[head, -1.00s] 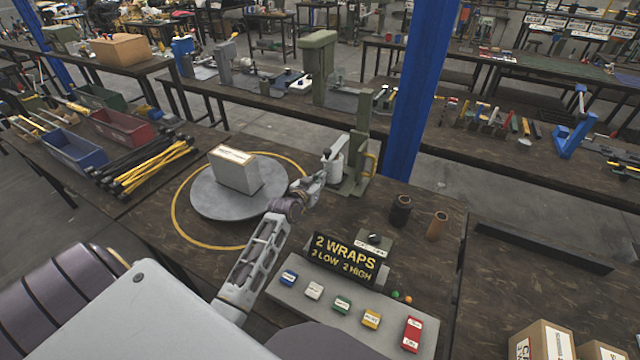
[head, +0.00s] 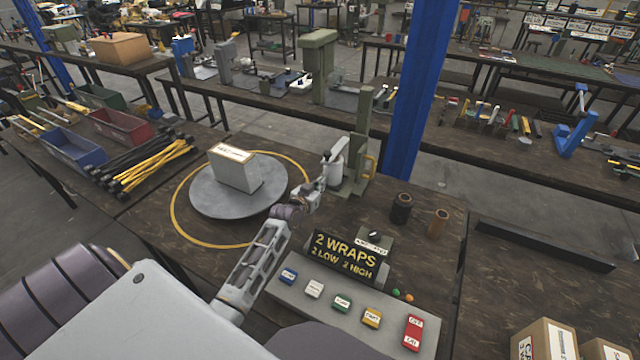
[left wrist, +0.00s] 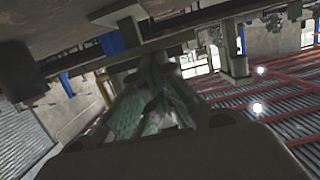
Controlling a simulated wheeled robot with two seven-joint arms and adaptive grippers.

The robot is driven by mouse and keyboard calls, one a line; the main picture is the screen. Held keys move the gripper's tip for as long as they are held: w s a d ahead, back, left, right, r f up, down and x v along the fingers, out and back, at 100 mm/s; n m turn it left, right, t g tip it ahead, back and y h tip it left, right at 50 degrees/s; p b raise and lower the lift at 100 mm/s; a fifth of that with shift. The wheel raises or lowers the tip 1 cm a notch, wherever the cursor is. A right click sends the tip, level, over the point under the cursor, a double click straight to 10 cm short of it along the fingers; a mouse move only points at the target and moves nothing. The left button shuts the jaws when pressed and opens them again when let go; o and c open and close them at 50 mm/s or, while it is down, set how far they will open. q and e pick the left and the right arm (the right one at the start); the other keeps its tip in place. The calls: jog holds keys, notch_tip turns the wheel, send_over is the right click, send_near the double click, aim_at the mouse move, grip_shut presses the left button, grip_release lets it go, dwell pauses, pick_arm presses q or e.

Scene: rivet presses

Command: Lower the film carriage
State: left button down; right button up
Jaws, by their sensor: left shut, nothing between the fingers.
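The film carriage, with its pale roll (head: 338,172), sits low on the green-grey mast (head: 362,135) beside the turntable in the head view. My left arm reaches in from the lower left, and my left gripper (head: 324,183) is shut and empty. It is right beside the roll; I cannot tell whether it touches it. In the left wrist view the shut greenish fingers (left wrist: 150,112) are blurred, and the picture looks tilted. A white box (head: 234,168) stands on the round grey turntable (head: 215,205). My right gripper is not in view.
A grey button panel (head: 325,309) with coloured buttons and a black sign (head: 343,257) reading "2 WRAPS" lies in front. Dark and brown rolls (head: 401,208) stand right of the mast. A blue post (head: 418,90) rises behind. The bench between rolls and mast is clear.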

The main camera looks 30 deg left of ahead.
pick_arm(q)
notch_tip(320, 180, down, 5)
jog(key=shift+r+b, duration=0.15)
jog(key=shift+b, duration=0.45)
jog(key=shift+f, duration=0.5)
jog(key=shift+s, duration=0.1)
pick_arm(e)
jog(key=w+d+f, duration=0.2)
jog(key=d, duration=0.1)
pick_arm(q)
jog(key=shift+r, duration=0.25)
jog(key=shift+r+p, duration=0.9)
jog(key=shift+r, duration=0.15)
jog(key=r+p+v, duration=0.1)
jog(key=r+v, duration=0.1)
jog(key=v, duration=0.8)
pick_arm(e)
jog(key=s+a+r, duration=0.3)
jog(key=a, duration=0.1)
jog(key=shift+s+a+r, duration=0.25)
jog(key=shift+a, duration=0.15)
